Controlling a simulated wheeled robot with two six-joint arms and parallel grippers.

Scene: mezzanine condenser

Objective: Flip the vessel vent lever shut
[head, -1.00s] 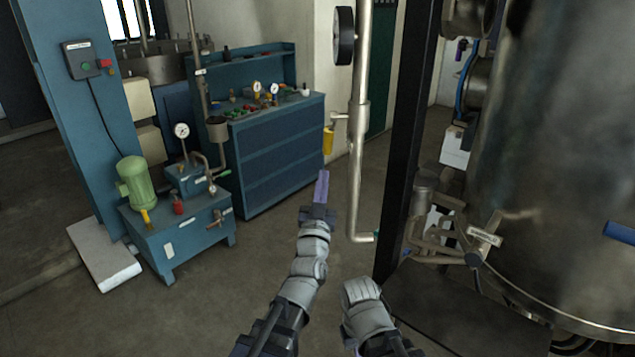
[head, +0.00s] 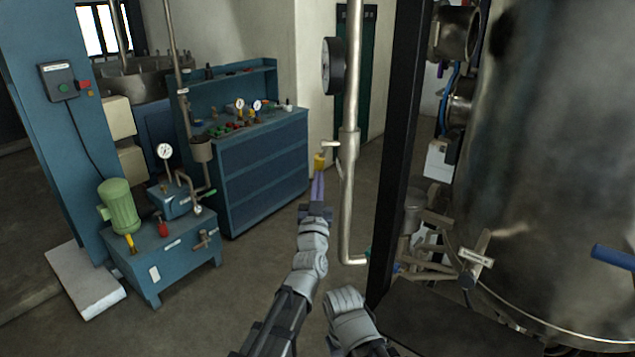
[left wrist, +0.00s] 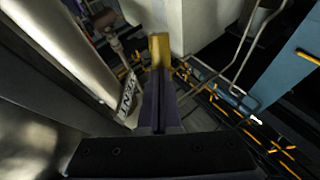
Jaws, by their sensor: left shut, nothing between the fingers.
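A yellow-handled lever (head: 320,161) hangs down from a small side valve on the upright steel pipe (head: 348,203) in the head view. I cannot read a name on it. My left gripper (head: 317,182) has its purple fingers shut and empty, with their tips pointing up at the lever's lower end. In the left wrist view the yellow lever (left wrist: 160,48) stands just past the fingertips of the left gripper (left wrist: 157,82). The tips overlap its near end, and I cannot tell whether they touch. My right gripper is not in view.
A black post (head: 398,150) and a large steel vessel (head: 560,150) with a blue handle (head: 613,257) stand to the right. A blue bench (head: 262,165) and pump unit (head: 165,258) are on the left.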

